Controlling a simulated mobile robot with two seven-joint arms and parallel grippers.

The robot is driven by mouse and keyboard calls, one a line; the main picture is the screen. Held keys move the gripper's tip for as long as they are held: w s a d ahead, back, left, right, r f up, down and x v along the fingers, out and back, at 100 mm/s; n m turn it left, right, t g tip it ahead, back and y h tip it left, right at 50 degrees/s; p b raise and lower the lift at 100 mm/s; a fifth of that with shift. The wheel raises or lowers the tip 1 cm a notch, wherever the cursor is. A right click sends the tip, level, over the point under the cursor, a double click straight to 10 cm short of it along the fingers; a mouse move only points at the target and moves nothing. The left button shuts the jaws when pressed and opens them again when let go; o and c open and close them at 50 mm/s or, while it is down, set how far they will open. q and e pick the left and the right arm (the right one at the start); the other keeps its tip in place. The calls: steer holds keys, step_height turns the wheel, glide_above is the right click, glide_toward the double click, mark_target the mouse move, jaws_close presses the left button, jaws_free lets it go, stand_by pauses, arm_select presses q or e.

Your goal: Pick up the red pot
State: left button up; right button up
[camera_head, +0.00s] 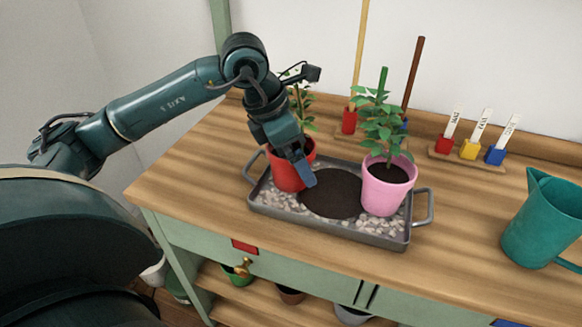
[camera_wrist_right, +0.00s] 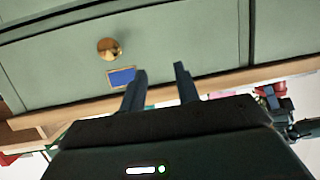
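The red pot (camera_head: 286,180), holding a leafy plant, stands upright at the left end of a grey metal tray (camera_head: 330,229). My left gripper (camera_head: 303,176) reaches down over the pot from above, with a finger at the right side of its rim. The other finger is hidden, so I cannot tell whether it is shut on the pot. The gripper and wrist cover part of the plant. My right gripper (camera_wrist_right: 160,84) shows only in the right wrist view, its fingers apart and empty, in front of a green drawer with a brass knob (camera_wrist_right: 109,48).
A pink pot (camera_head: 386,192) with a plant stands at the tray's right end, with dark soil (camera_head: 332,193) and pebbles between. A teal watering can (camera_head: 545,222) is at the right. The bench's front left is clear.

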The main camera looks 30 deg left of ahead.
arm_select(q)
steer(key=shift+r, duration=0.1)
steer(key=c, duration=1.3)
